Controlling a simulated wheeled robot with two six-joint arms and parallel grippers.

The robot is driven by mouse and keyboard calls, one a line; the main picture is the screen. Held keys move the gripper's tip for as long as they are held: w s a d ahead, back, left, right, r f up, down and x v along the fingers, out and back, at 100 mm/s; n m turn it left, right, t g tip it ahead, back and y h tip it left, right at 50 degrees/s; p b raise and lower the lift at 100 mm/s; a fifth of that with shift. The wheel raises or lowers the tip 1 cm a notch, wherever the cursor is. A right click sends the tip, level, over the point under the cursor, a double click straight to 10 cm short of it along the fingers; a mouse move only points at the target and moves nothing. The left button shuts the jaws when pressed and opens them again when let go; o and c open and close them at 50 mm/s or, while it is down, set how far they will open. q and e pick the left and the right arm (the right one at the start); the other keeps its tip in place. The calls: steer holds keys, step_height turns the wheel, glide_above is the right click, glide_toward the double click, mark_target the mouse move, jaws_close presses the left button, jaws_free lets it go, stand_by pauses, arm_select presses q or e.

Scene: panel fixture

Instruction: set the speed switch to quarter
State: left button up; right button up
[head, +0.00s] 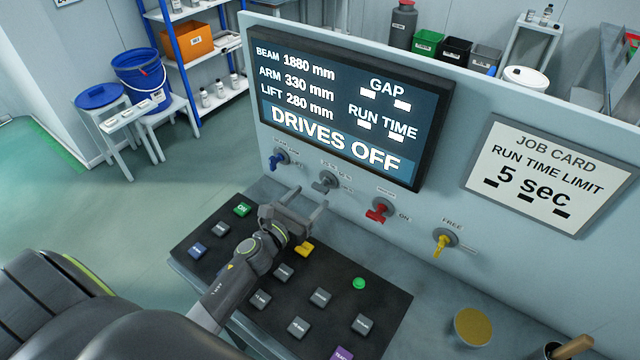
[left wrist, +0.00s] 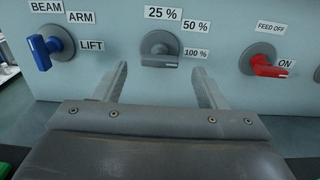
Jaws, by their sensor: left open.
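The speed switch (head: 325,182) is a grey round knob with a grey lever on the upright panel. It also shows in the left wrist view (left wrist: 160,46), with 25 %, 50 % and 100 % labels around its upper right side. Its lever lies nearly level, its right end toward the 100 % label. My left gripper (head: 307,198) is open and empty, just in front of and below the switch. In the left wrist view its two fingers (left wrist: 161,82) stand either side of the switch, apart from it. My right gripper is not in view.
A blue switch (head: 279,159) sits left of the speed switch, a red switch (head: 379,211) and a yellow switch (head: 444,242) right of it. A button console (head: 340,318) lies under my left arm. The screen (head: 350,110) reads DRIVES OFF. A job card (head: 545,175) hangs right.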

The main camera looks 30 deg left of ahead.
mark_target(318, 190)
arm_select(q)
steer(key=w, duration=0.5)
steer(key=shift+w+d, duration=0.3)
steer(key=shift+d, duration=0.1)
steer(key=c, duration=1)
